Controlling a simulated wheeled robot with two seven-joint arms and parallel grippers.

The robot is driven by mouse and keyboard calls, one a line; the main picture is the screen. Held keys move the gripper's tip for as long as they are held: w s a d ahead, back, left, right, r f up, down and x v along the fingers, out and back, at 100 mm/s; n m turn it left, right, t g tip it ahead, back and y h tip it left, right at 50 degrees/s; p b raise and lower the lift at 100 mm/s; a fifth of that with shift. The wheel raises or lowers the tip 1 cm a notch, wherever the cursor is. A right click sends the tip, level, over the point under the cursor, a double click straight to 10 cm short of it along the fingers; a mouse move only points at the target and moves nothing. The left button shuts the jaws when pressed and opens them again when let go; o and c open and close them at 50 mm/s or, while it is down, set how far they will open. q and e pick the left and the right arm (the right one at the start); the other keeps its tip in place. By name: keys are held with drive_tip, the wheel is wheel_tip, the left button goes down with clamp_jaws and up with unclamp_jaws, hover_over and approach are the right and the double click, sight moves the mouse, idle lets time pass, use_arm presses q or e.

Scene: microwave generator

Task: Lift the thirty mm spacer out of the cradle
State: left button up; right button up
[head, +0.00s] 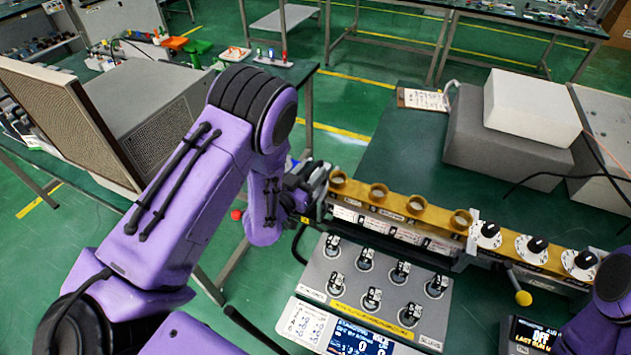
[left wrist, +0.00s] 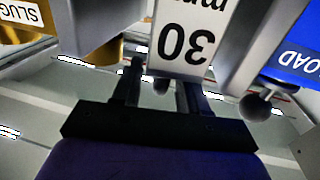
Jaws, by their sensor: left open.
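The thirty mm spacer shows in the left wrist view as a white block (left wrist: 182,38) with an upside-down "30 mm" label and a grey side. My left gripper (left wrist: 160,78) is open, its two dark fingers pointing at the block's lower edge. I cannot tell whether the fingers touch it. In the head view my left gripper (head: 306,188) is at the left end of the brass rail (head: 397,203). It hides the spacer there, and I cannot make out the cradle clearly. My right arm shows at the lower right, its gripper out of view.
Several brass rings stand on the rail, with white dials (head: 537,248) to its right. A grey panel of knobs (head: 372,290) with a screen lies in front. Blue (left wrist: 290,50) and brass (left wrist: 95,35) parts flank the block closely. White and grey boxes (head: 530,107) stand behind.

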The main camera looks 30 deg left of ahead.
use_arm(q)
drive_tip(key=shift+w, duration=0.2)
clamp_jaws()
idle(1.3)
